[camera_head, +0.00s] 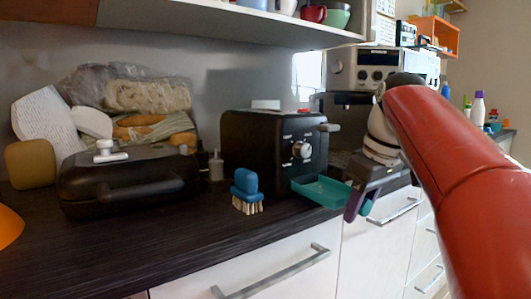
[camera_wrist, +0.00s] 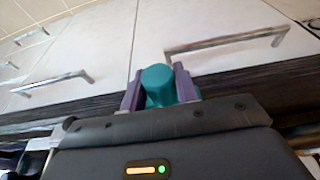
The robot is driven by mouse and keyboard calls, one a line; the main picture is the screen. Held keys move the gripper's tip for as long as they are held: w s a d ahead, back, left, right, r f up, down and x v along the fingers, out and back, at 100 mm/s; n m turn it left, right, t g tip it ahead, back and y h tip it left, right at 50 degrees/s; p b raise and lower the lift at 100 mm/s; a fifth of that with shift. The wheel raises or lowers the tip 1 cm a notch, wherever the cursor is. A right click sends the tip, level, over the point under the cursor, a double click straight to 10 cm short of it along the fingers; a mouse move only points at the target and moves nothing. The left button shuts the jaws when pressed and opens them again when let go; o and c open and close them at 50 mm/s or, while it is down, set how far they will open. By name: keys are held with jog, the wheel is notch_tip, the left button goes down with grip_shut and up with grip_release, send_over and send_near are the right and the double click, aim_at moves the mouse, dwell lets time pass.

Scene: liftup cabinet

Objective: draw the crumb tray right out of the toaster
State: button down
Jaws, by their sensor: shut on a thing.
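The black toaster (camera_head: 262,145) stands on the dark counter, with a silver knob on its front. The teal crumb tray (camera_head: 322,190) sticks out from low on the toaster's front, above the counter's front edge. Whether its rear end is still inside the toaster I cannot tell. My gripper (camera_head: 359,206) is at the tray's outer end, with purple fingers. In the wrist view my gripper (camera_wrist: 160,88) has a finger on each side of the tray's teal handle (camera_wrist: 158,84) and is shut on it.
A blue brush (camera_head: 246,190) stands on the counter left of the tray. A black grill (camera_head: 130,178) and bagged bread (camera_head: 145,95) are farther left. White drawers with bar handles (camera_head: 272,277) lie below the counter edge. A shelf (camera_head: 250,22) hangs above.

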jog(key=shift+s+d, duration=0.25)
jog(key=shift+s, duration=0.1)
jog(key=c, duration=1)
grip_release()
jog(key=shift+o, duration=0.2)
jog(key=p+v, duration=0.2)
jog(key=v, duration=0.5)
jog(key=shift+w+p, duration=0.1)
jog(key=shift+p, duration=0.25)
jog(key=shift+r, duration=0.3)
jog(key=shift+s, duration=0.3)
jog(key=s+a+f+m+t, duration=0.1)
jog(key=s+f+m, duration=0.1)
jog(key=s+f, duration=0.3)
jog(key=s+a+f+m+t+h, duration=0.1)
jog(key=s+f, duration=0.5)
jog(key=f, duration=0.8)
jog(key=s+a+f+m+h, duration=0.1)
jog(key=s+f+m, duration=0.3)
jog(key=f, duration=0.5)
jog(key=shift+s+a+t, duration=0.2)
jog(key=shift+s+t, duration=0.2)
jog(key=shift+s, duration=0.65)
